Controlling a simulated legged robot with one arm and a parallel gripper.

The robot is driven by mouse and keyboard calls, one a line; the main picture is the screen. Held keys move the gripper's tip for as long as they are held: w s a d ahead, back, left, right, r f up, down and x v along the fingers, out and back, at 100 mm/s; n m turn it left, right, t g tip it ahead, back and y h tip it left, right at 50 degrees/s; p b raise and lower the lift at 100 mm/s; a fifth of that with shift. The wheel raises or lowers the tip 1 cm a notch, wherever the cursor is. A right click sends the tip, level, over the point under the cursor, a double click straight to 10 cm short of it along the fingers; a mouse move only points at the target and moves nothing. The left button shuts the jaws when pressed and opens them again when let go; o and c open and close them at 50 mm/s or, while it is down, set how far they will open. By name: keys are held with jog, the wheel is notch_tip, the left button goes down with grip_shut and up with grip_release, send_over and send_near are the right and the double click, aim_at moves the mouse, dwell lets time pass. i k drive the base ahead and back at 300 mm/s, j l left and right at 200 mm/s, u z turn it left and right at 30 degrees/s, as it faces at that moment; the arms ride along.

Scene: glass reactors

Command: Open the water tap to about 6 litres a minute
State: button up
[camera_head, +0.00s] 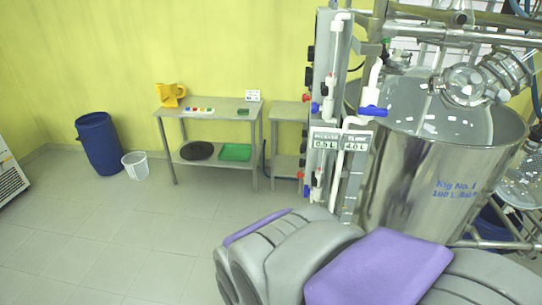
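A white pipe panel (333,95) stands upright right of the middle. A blue tap handle (373,110) lies roughly level on a white pipe at its right. Smaller blue handles (315,107) and a red handle (306,98) sit on the panel's left side. I cannot tell for sure which handle is the water tap. Two small displays hang below: the left one (325,144) seems to read 0.5 L and the right one (356,145) seems to read 4.0 L; their headings are too small to read surely. My gripper is not in view.
A large steel vessel (420,165) stands right of the panel, with glass pipework (480,80) above. A metal table (224,108) with a yellow jug (170,95) stands at the wall. A blue barrel (98,145) and white bin (135,165) stand left. The left floor is clear.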

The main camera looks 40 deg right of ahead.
aim_at(307, 191)
jog(key=i+j+z, duration=0.1)
jog(key=i+z, duration=0.15)
jog(key=z, duration=0.2)
jog(key=i+j+z, duration=0.2)
jog(key=z, duration=0.25)
jog(key=i+j+z, duration=0.15)
jog(key=z, duration=0.35)
jog(key=i+j+z, duration=0.1)
jog(key=j+z, duration=0.35)
jog(key=i+j+z, duration=0.1)
jog(key=i+j, duration=0.35)
jog(key=i+j+z, duration=0.15)
jog(key=i+j, duration=0.25)
jog(key=j, duration=0.25)
